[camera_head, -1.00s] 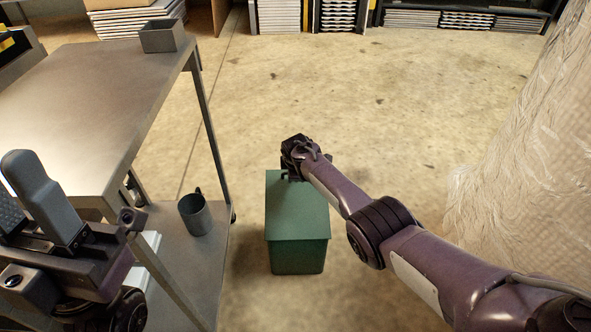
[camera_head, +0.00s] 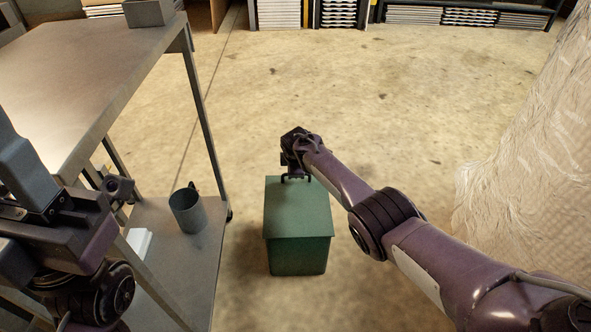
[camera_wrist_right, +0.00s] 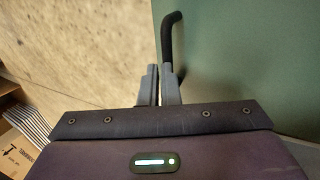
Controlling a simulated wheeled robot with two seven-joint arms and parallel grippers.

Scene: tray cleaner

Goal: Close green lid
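A green box (camera_head: 297,257) stands on the floor in the middle of the head view. Its green lid (camera_head: 298,212) lies flat across the top, looking level. My right gripper (camera_head: 295,176) is low at the lid's far edge. In the right wrist view, its two grey fingers (camera_wrist_right: 159,85) are almost together, right beside the lid's black handle (camera_wrist_right: 168,45). The handle overlaps the right fingertip; I see no clear grip on it. My left gripper (camera_head: 30,190) is at the left edge, away from the box and partly out of frame.
A metal cart (camera_head: 75,85) stands at the left, with a grey bin (camera_head: 148,12) on top and a grey cup (camera_head: 187,212) on its lower shelf. A plastic-wrapped stack (camera_head: 525,165) is at the right. The floor beyond the box is clear.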

